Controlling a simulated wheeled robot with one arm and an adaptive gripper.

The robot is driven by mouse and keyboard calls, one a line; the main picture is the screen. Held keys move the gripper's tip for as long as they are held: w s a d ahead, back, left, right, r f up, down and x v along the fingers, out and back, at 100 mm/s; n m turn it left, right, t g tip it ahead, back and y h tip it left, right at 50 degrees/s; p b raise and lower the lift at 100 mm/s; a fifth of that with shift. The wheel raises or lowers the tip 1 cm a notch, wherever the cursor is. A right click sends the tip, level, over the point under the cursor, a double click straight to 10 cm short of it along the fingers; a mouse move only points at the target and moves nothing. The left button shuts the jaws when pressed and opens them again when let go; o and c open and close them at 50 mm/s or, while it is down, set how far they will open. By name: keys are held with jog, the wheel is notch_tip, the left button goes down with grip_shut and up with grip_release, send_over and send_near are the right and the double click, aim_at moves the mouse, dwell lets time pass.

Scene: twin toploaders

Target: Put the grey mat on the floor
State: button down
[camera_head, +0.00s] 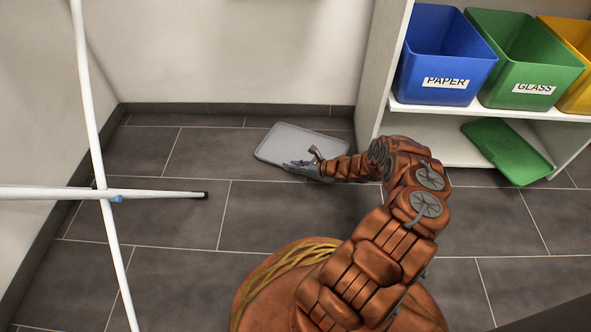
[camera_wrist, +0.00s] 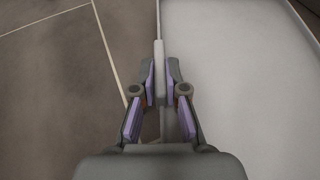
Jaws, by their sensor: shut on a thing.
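The grey mat (camera_head: 283,143) is a light grey, flat rectangle with rounded corners and a raised rim. In the head view it is low over or on the dark tiled floor, near the back wall; I cannot tell whether it touches the floor. My gripper (camera_head: 308,165) is at its near edge. In the wrist view the mat (camera_wrist: 235,80) fills the right side, and my gripper (camera_wrist: 160,82) is shut on its rim, with one finger on each side. My gripper hides part of the near edge.
A white shelf (camera_head: 450,110) stands right of the mat, with a blue PAPER bin (camera_head: 440,60), a green GLASS bin (camera_head: 525,70) and a yellow bin (camera_head: 570,60). A green lid (camera_head: 505,150) leans below. A white rack (camera_head: 105,195) stands left. Floor (camera_head: 255,205) in the middle is clear.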

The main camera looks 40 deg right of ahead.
jog(key=shift+f, duration=0.2)
jog(key=c, duration=1.2)
grip_release()
jog(key=p+v, duration=0.4)
jog(key=v, duration=0.7)
jog(key=shift+s+d+r, duration=0.1)
jog(key=shift+s+d, duration=0.1)
jog(key=shift+s, duration=0.2)
